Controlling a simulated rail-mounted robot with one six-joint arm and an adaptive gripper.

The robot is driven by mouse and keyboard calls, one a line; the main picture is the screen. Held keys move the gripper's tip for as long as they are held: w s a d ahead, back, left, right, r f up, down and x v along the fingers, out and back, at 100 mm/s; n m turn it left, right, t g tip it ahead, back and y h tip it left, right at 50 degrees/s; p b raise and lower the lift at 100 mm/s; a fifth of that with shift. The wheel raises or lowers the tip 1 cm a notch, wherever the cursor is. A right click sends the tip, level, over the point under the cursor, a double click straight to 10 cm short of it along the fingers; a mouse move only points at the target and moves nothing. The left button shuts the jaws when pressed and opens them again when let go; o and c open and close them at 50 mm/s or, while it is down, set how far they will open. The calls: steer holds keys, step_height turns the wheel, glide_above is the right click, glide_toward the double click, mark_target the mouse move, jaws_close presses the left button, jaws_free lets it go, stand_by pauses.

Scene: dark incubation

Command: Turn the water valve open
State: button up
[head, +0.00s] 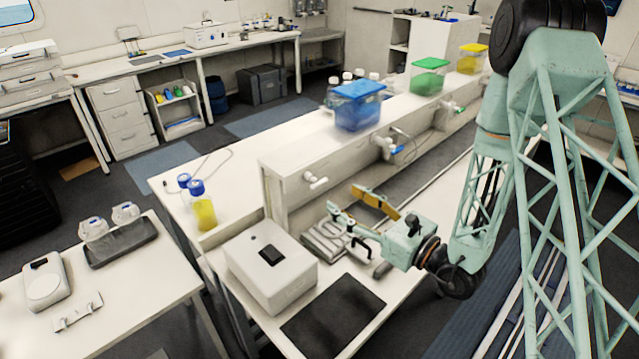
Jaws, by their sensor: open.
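A white tap-like valve (315,181) sticks out of the front of the raised white shelf, at its near end. A second white valve with a blue part (385,147) sits farther along, below the blue-lidded container (357,105). A third fitting with a green part (452,108) is farther back. I cannot tell from labels which one is the water valve. My gripper (345,199) is open and empty over the bench, in front of the shelf. It is apart from the valves, just right of and below the nearest one. Their exact turn positions are too small to read.
A white box device (270,268) and a dark mat (333,314) lie on the near bench. Grey metal pieces (325,240) lie under my gripper.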

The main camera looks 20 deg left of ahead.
mark_target(321, 185)
steer(key=shift+p+x, duration=0.85)
steer(key=shift+x, duration=4.7)
steer(key=shift+f, duration=0.1)
steer(key=c, duration=0.9)
